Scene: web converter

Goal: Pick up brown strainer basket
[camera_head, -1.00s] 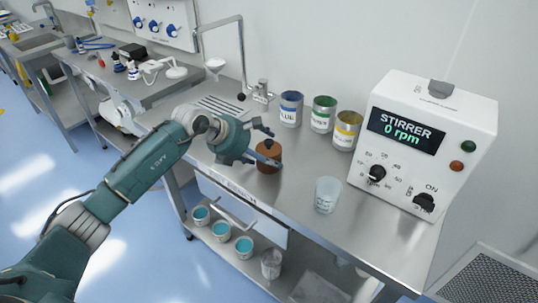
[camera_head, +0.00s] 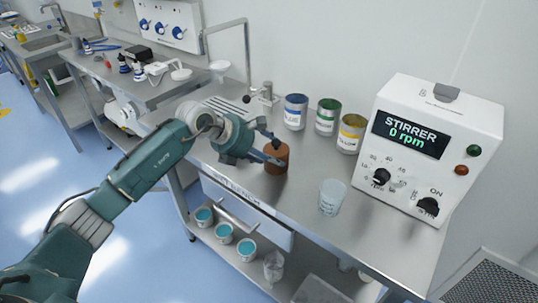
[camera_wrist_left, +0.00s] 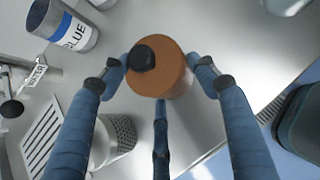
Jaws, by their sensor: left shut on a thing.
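The brown strainer basket (camera_head: 277,160) is a round brown body on the steel bench, left of the clear beaker. In the left wrist view it (camera_wrist_left: 174,80) shows from above with a black knob on top. My left gripper (camera_head: 270,148) is shut on it, with fingers at its sides and a third finger below it in the left wrist view (camera_wrist_left: 161,92). I cannot tell if its base is off the bench. My right gripper is not in view.
A clear beaker (camera_head: 331,197) stands to the right, before the stirrer box (camera_head: 432,145). Blue, green and yellow labelled cans (camera_head: 326,117) stand behind. A tap (camera_head: 265,95) is at the back left. A perforated grey cup (camera_wrist_left: 116,137) shows near the fingers in the left wrist view.

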